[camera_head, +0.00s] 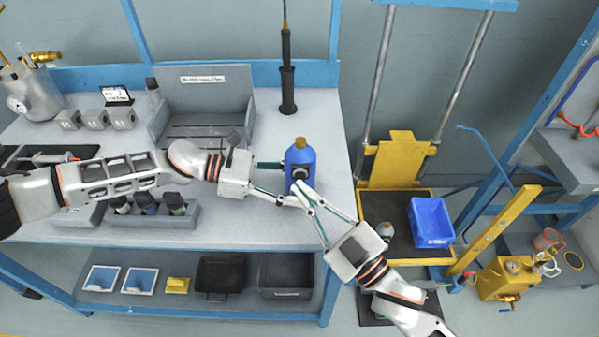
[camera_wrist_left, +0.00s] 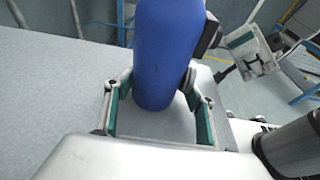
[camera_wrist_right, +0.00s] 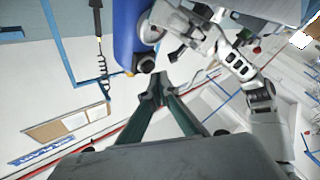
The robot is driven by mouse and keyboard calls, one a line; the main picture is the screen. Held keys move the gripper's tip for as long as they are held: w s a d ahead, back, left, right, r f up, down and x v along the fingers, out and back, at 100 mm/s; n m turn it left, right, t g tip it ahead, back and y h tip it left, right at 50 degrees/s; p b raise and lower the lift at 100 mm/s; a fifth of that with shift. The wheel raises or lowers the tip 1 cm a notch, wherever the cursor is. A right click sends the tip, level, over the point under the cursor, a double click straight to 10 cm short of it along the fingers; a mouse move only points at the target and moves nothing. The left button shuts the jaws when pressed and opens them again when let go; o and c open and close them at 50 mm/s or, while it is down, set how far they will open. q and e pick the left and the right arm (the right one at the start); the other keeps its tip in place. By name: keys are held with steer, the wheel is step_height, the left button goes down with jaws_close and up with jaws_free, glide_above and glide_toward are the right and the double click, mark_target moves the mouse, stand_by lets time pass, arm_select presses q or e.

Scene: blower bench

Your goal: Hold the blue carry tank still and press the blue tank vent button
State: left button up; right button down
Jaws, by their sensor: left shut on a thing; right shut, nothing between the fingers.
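The blue carry tank (camera_head: 299,158) stands upright near the right end of the bench, with a brass-coloured cap on top. My left gripper (camera_head: 284,182) is shut around its body; the left wrist view shows the tank (camera_wrist_left: 165,50) between the two green-lined fingers (camera_wrist_left: 160,118).
A grey open bin (camera_head: 205,90) and a black upright tool (camera_head: 288,75) stand behind the tank. A tray of dark bottles (camera_head: 150,215) lies at the bench front. A yellow lift with a blue crate (camera_head: 431,222) stands right of the bench. Bench around the tank is clear.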

steer(key=shift+s, duration=2.55)
arm_select(q)
steer(key=o, duration=0.9)
